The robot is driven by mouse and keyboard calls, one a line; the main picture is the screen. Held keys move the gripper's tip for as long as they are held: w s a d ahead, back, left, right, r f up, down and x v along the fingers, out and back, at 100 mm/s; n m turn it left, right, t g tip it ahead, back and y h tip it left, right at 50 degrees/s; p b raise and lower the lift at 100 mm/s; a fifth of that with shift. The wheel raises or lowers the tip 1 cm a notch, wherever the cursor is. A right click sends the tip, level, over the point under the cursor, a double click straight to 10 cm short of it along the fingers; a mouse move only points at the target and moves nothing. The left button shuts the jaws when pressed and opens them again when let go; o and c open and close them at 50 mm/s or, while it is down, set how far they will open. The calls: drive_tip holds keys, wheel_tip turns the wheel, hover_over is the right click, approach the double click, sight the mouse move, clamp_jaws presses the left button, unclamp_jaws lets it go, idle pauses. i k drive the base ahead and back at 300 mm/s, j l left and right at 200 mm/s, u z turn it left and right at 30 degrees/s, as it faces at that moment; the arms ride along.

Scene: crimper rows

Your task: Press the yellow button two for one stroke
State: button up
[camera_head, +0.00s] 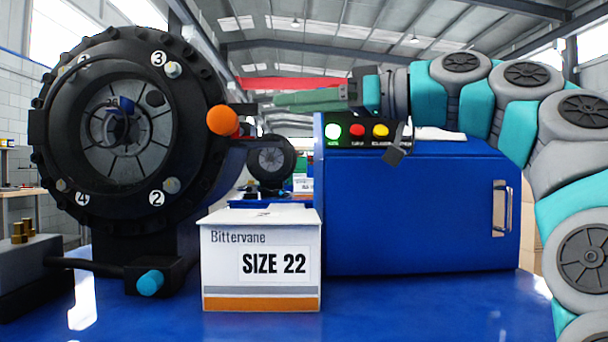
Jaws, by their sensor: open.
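The yellow button (381,131) is the rightmost of three on a black panel on the blue cabinet (420,210). A red button (357,131) is in the middle and a bright green-white one (332,131) at the left. The small labels under them are unreadable. My gripper (276,102) comes in from the right and points left, above and left of the panel. Its green fingers overlap in this side-on view, and nothing shows between them. The yellow button is in plain view below my wrist, apart from the fingers.
A black round crimper head (125,215) with numbered bolts stands at the left. An orange ball knob (222,121) sits near my fingertips. A white box marked SIZE 22 (260,240) stands in front.

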sight(380, 131)
drive_tip(key=k, duration=1)
